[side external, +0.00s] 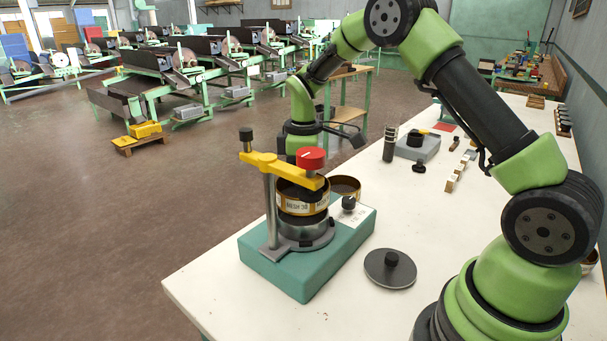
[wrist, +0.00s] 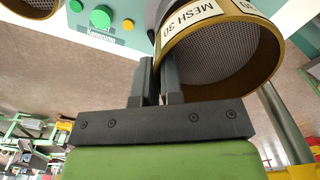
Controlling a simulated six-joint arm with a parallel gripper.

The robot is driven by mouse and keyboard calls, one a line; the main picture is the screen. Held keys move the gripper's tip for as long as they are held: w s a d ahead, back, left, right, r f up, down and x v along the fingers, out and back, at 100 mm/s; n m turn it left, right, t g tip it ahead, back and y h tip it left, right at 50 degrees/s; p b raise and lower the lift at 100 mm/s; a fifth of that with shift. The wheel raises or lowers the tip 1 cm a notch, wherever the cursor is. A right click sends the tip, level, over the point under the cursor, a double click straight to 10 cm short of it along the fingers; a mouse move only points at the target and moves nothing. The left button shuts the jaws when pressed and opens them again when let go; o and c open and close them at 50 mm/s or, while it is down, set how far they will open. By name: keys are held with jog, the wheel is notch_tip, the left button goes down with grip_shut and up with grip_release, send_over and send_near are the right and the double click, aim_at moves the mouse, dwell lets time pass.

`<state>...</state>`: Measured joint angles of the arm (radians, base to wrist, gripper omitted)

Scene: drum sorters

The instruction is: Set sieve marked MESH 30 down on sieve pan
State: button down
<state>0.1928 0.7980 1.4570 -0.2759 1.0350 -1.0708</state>
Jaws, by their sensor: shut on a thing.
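The brass sieve (side external: 292,203) marked MESH 30 is level under the yellow clamp arm, above the grey sieve pan (side external: 304,238). A dark band shows between them; I cannot tell whether they touch. In the wrist view the sieve (wrist: 192,35) appears upside down, with its label and grey mesh showing. My gripper (wrist: 160,80) is shut on the sieve's wall at the rim. In the side view its fingers are hidden behind the clamp and sieve. The pan is mostly hidden in the wrist view.
The yellow clamp arm (side external: 268,163) with its red knob (side external: 310,158) hangs over the sieve, on a post (side external: 270,212). A second brass ring (side external: 346,184) is close behind. A dark lid (side external: 390,270) lies on the white table (side external: 225,290), whose front is otherwise clear.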

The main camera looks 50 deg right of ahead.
jog(key=shift+f, duration=1.15)
jog(key=c, duration=1.2)
grip_release()
notch_tip(320, 180, up, 10)
jog(key=shift+f, duration=0.15)
